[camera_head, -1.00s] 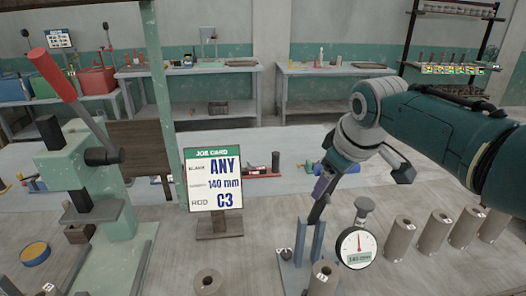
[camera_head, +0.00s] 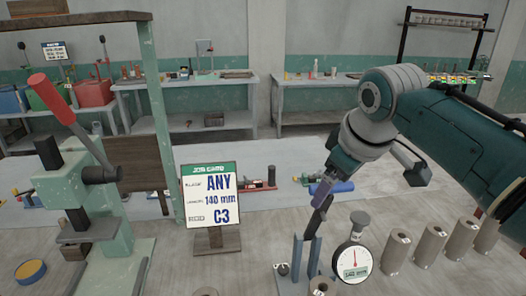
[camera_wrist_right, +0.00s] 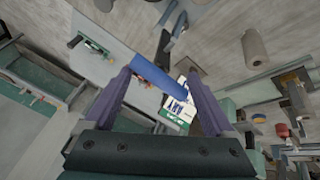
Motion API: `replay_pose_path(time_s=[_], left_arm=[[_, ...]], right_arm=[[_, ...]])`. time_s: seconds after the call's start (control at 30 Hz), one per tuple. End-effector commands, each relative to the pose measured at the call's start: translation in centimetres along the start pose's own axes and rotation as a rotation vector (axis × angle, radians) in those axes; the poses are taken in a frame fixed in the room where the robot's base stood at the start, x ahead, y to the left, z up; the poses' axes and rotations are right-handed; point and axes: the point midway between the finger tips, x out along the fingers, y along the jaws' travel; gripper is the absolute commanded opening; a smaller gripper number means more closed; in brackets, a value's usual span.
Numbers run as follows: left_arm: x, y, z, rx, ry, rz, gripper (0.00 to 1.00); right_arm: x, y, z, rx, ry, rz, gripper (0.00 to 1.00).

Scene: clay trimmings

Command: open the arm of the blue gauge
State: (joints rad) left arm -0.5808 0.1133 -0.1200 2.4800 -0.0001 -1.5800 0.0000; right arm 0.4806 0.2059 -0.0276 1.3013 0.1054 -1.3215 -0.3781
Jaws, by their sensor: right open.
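The blue gauge (camera_head: 314,256) stands at the front of the bench, with upright blue posts and a round white dial (camera_head: 354,260) at its right. A dark bar (camera_head: 315,221) rises tilted from the posts towards my right gripper (camera_head: 322,196). Whether the gripper touches the bar cannot be told in the head view. In the right wrist view the right gripper (camera_wrist_right: 158,76) has its purple fingers wide apart, with nothing held between them. The dark bar (camera_wrist_right: 164,46) shows there beyond the fingertips, apart from them. My left gripper is not in view.
A job card (camera_head: 210,196) on a wooden stand is left of the gauge. Several grey clay cylinders (camera_head: 429,243) stand to its right. A green press (camera_head: 85,190) with a red handle stands at the left.

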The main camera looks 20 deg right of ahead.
Motion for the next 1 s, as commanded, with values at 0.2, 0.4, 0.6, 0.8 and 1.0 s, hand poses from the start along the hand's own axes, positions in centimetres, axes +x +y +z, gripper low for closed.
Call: replay_pose_path(time_s=[0.2, 0.4, 0.6, 0.8, 1.0], left_arm=[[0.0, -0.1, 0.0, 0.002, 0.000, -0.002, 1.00], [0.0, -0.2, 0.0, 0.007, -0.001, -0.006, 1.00], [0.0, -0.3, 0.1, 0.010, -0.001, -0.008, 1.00], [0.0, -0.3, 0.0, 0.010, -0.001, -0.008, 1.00], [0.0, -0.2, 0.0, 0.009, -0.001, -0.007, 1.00]], right_arm=[[-2.9, 0.1, 0.0, 0.001, 0.002, 0.002, 0.89], [-4.0, 0.0, 0.1, 0.001, -0.001, 0.001, 0.89], [-4.1, 0.0, 0.1, 0.002, -0.001, 0.000, 0.89], [-4.1, 0.0, 0.1, 0.001, -0.001, 0.001, 0.89], [-3.8, -1.2, 1.4, 0.002, -0.010, -0.006, 0.89]])
